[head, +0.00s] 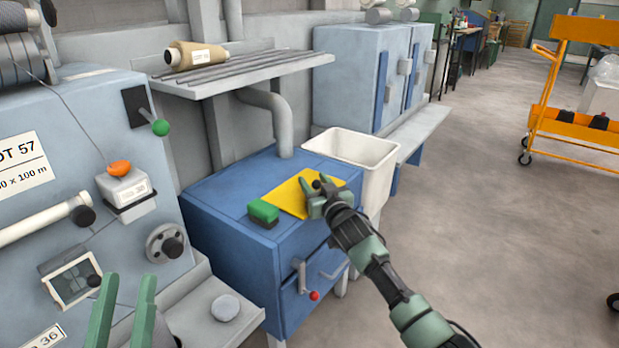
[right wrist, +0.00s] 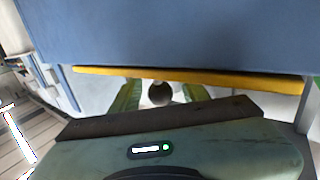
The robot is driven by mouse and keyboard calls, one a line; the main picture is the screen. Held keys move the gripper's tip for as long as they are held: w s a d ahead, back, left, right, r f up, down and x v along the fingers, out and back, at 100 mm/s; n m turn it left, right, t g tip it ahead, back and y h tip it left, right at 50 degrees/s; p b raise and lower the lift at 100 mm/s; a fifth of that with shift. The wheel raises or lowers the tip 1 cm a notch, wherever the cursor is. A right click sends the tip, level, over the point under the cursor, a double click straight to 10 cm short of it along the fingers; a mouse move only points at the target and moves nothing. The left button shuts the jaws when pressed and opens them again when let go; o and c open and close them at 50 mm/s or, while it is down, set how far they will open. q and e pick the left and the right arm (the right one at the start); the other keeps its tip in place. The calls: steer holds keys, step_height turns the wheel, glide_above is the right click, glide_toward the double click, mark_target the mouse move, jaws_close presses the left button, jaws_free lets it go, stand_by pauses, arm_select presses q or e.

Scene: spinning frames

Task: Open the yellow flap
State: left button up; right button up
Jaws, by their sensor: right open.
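The yellow flap (head: 290,196) is on top of the blue cabinet (head: 225,200) in the head view. In the right wrist view the flap (right wrist: 200,82) shows as a thin yellow strip along a blue surface. My right gripper (head: 318,188) is at the flap's right side and hides part of it. Its green fingers (right wrist: 160,95) are apart, with a dark round knob (right wrist: 160,94) showing between them. I cannot tell whether the fingers touch the knob or whether the flap is raised. My left gripper (head: 125,290) is open and empty at the lower left, away from the flap.
A green block (head: 263,212) sits beside the flap. A handle with a red knob (head: 314,295) is on the cabinet front. A white bin (head: 372,150) stands behind it. A shelf (head: 240,72) juts out above. The grey machine is left; open floor (head: 500,240) is right.

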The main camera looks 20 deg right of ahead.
arm_select(q)
steer(key=shift+s+r+t, duration=0.15)
steer(key=shift+r+t, duration=0.55)
steer(key=shift+r, duration=0.25)
arm_select(e)
steer(key=shift+w+r, duration=0.1)
steer(key=shift+w, duration=0.6)
jaws_close()
steer(key=shift+a, duration=0.1)
